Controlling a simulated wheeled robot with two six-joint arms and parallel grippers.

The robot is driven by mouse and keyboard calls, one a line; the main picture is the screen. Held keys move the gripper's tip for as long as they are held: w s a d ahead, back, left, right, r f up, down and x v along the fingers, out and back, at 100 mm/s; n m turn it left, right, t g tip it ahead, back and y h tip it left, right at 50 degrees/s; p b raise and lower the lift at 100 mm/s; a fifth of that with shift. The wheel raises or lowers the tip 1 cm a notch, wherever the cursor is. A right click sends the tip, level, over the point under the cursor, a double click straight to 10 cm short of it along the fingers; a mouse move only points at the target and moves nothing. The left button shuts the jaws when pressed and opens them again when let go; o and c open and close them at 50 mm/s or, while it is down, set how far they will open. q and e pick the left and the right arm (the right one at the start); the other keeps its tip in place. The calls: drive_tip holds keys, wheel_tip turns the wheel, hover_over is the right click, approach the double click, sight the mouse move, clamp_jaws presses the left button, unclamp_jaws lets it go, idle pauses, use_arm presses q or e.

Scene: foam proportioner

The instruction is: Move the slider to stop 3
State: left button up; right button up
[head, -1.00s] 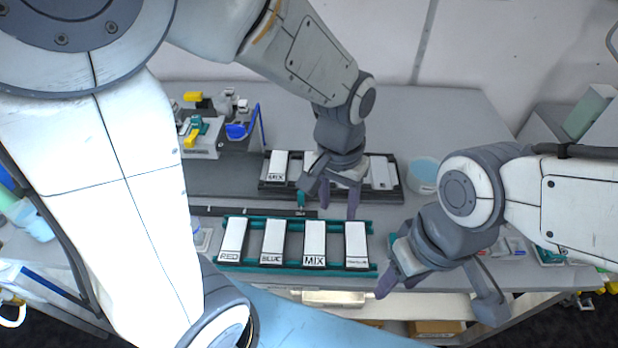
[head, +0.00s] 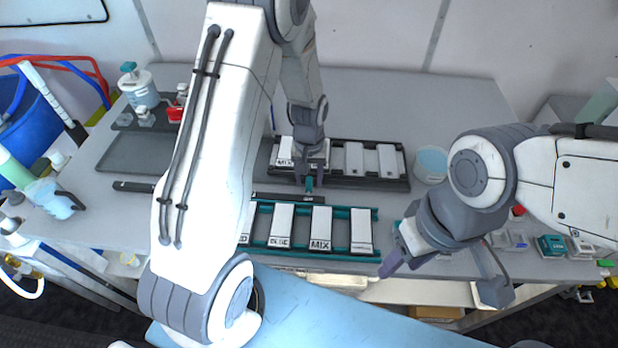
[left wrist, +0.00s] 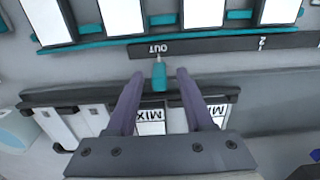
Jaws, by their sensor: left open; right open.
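The slider has a small teal handle (left wrist: 159,76) with a thin pin at its tip, which reaches the dark rail (left wrist: 215,44) beside the label OUT. The number 2 shows farther right on the rail in the left wrist view. In the head view the teal handle (head: 309,183) stands by the right end of the rail (head: 285,197); my left arm covers the rail's middle, and stop 3 cannot be read. My left gripper (left wrist: 160,73) is open, its purple fingers on either side of the handle with gaps. My right gripper (head: 393,262) is open at the table's front edge.
A teal-framed rack (head: 262,247) of white labelled blocks stands in front of the rail, a dark rack (head: 340,183) of similar blocks behind it. A pale blue tub (head: 432,163) stands to the right. The back of the table is clear.

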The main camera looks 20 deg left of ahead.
use_arm(q)
drive_tip(key=shift+f, duration=0.6)
clamp_jaws()
idle(1.1)
